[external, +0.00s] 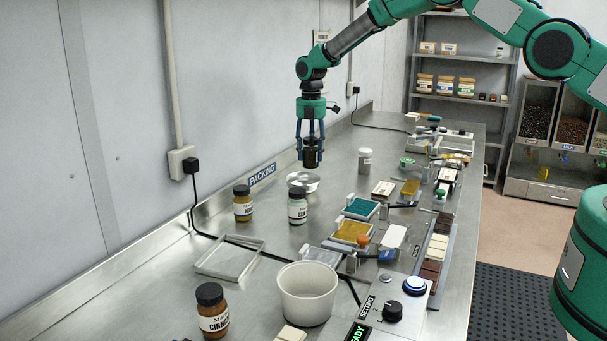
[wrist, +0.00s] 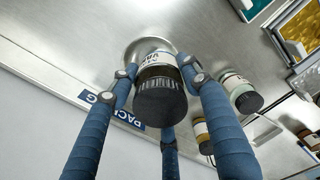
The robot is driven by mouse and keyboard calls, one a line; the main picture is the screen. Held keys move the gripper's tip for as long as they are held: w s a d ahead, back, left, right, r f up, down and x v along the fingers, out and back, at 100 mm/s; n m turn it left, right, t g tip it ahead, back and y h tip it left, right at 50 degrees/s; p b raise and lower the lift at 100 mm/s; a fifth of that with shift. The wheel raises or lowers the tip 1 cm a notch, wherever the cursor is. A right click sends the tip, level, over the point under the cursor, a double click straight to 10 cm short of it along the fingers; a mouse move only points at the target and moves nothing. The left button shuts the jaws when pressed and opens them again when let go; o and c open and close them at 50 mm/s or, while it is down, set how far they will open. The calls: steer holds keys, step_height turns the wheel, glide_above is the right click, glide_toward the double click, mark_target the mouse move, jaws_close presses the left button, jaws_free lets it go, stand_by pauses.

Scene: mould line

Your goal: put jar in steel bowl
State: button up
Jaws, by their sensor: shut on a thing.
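My gripper (external: 311,148) is shut on a small jar (external: 311,158) with a dark lid, held upright in the air. In the wrist view the held jar (wrist: 158,98) shows its black ridged lid and a white label between my blue fingers. The shallow steel bowl (external: 304,181) stands on the bench just below the jar. In the wrist view part of the bowl's rim (wrist: 138,46) shows behind the jar. The jar looks apart from the bowl and over it; its exact height is hard to tell.
A white tub (external: 307,292) and a cinnamon jar (external: 212,311) are nearer.

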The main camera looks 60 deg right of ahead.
mark_target(311, 164)
steer(key=shift+f+p, duration=0.4)
steer(key=shift+f, duration=1.35)
steer(key=shift+f+b, duration=0.5)
steer(key=shift+f, duration=0.1)
steer(key=o, duration=1.4)
